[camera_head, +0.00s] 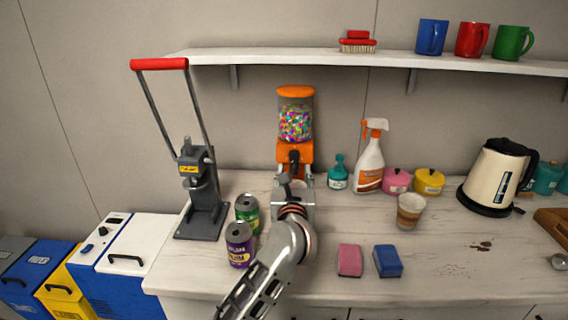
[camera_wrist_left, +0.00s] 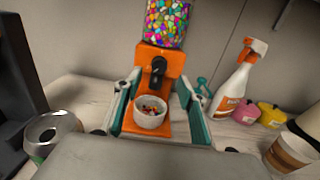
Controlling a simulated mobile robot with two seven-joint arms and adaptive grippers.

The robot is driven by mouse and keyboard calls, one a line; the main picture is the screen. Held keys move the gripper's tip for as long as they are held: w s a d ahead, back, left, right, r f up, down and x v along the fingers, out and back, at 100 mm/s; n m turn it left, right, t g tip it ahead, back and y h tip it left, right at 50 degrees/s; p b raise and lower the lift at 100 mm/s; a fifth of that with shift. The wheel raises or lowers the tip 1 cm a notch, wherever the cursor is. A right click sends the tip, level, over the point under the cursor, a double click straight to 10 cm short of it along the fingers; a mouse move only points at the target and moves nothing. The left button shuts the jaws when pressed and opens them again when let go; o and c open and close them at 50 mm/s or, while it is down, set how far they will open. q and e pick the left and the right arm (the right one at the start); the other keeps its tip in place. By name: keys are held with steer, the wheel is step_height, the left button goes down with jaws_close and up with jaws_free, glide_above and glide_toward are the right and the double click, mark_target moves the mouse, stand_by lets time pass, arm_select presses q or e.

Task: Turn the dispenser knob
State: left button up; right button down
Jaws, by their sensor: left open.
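The candy dispenser (camera_head: 295,120) stands on the counter near the wall, with an orange lid, an orange body and a clear hopper of colored candies. It also shows in the left wrist view (camera_wrist_left: 172,62). Its black knob (camera_wrist_left: 158,70) is on the front of the body, above a white cup (camera_wrist_left: 150,112) holding some candies. My left gripper (camera_head: 292,183) is in front of the dispenser, its hand partly hiding the lower body. In the left wrist view its fingers (camera_wrist_left: 156,96) are spread either side of the dispenser's lower part, below the knob, holding nothing visible.
Soda cans, green (camera_head: 247,210) and purple (camera_head: 239,243), stand left of my left arm, near a grey press (camera_head: 201,215). A spray bottle (camera_head: 370,165), a paper cup (camera_head: 410,211) and pink (camera_head: 349,260) and blue (camera_head: 388,261) sponges are on the right. A shelf (camera_head: 340,61) runs above.

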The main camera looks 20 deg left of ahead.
mark_target(294, 158)
arm_select(q)
steer(key=shift+x, duration=3.95)
steer(key=shift+a+f, duration=0.1)
steer(key=c, duration=1.1)
